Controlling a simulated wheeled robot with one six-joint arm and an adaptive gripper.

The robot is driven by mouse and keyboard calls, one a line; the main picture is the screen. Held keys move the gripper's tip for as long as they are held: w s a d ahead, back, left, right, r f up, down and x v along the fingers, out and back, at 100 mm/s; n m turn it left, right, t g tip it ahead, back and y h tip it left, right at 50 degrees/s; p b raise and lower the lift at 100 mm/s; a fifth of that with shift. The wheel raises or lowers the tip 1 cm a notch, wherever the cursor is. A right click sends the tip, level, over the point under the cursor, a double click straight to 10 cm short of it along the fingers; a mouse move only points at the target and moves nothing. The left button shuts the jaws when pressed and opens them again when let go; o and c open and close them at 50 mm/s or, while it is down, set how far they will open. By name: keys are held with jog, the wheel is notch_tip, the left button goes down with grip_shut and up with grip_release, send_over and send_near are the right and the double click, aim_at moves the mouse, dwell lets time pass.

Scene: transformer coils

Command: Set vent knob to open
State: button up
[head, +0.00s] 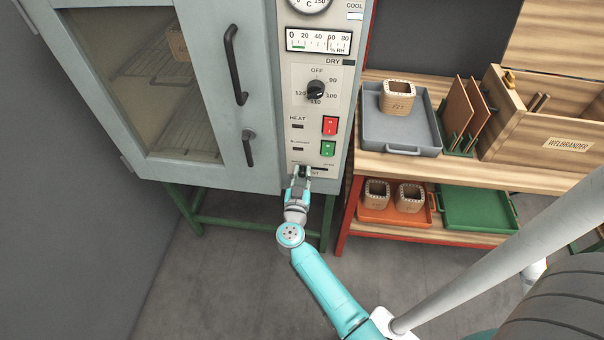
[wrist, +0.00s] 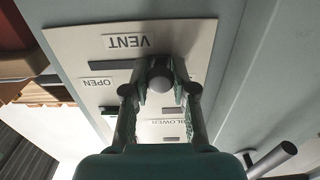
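The vent knob (wrist: 160,79) is a small grey round-ended slider knob at the bottom of the oven's control panel. In the wrist view it sits between my gripper's fingertips (wrist: 161,88). The fingers stand on both sides of it and look slightly apart from it. The "VENT" label (wrist: 126,42) appears upside down above a dark slot (wrist: 112,66). The "OPEN" label (wrist: 95,84) is left of the knob, with bare slot on that side. In the head view my gripper (head: 303,173) is at the panel's lower edge and hides the knob; the slot shows to its right.
The oven door (head: 150,90) is shut, with two black handles. A dial (head: 316,90) and red (head: 330,125) and green (head: 328,148) switches are above my gripper. A wooden bench (head: 470,172) with trays and coils stands to the right.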

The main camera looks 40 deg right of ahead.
aim_at(324, 168)
grip_shut()
jog(key=shift+s+d, duration=1)
jog(key=shift+s, duration=0.25)
jog(key=shift+s+d, duration=0.95)
jog(key=shift+s, duration=0.3)
jog(key=o, duration=0.7)
grip_release()
jog(key=shift+d, duration=0.1)
jog(key=v, duration=1.2)
jog(key=shift+s, duration=0.15)
